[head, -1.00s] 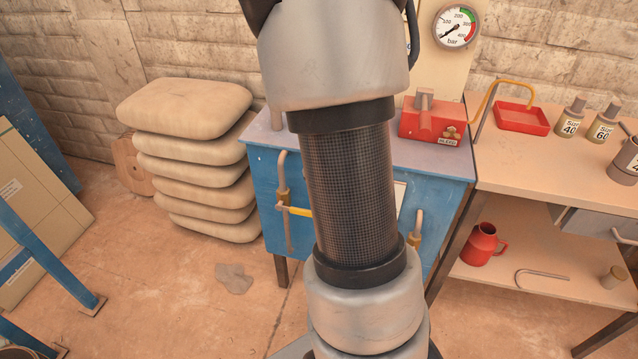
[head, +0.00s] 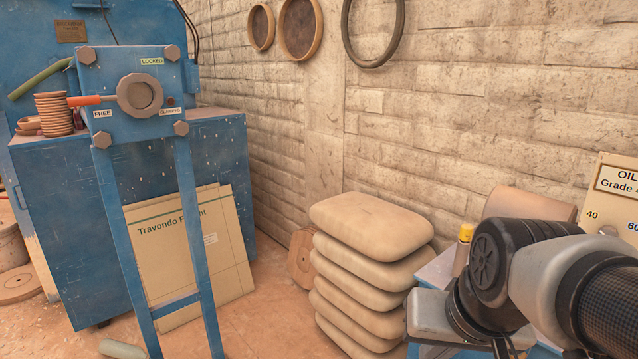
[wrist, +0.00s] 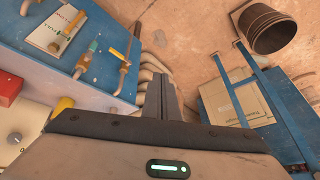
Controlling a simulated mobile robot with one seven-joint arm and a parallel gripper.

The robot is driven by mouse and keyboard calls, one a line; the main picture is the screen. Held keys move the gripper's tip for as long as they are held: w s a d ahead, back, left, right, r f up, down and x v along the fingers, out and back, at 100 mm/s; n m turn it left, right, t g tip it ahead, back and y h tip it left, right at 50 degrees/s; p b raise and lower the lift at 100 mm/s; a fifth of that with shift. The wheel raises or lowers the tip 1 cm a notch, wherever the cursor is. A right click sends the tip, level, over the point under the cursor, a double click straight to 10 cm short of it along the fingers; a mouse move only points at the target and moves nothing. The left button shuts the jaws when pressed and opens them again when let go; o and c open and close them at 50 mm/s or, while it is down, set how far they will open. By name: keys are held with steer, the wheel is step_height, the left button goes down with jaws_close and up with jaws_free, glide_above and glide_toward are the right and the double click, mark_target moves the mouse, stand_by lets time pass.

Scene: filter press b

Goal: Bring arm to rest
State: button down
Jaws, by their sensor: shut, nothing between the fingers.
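My gripper (wrist: 162,98) shows in the wrist view at the lower middle, with its two dark fingers together and nothing between them. It hangs in open air above the floor, apart from the things around it. In the head view my arm reaches in from the right edge, bent at a dark joint in front of the blue bench. The gripper's fingers cannot be made out there.
Stacked sacks (head: 370,222) stand left of my arm. A blue stand (head: 192,235) with a clamp handle (head: 92,101) stands further left, before cardboard sheets (head: 235,255). In the wrist view, a blue bench (wrist: 100,75) with pipes lies left and a bucket (wrist: 270,28) upper right.

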steer(key=s+r+n+p, duration=0.1)
steer(key=s+r+p, duration=0.1)
steer(key=r+p, duration=0.8)
steer(key=s+a+r+n+p, duration=0.1)
steer(key=r+p, duration=0.9)
steer(key=r, duration=0.2)
steer(key=shift+s+a+r, duration=0.3)
steer(key=shift+s, duration=0.1)
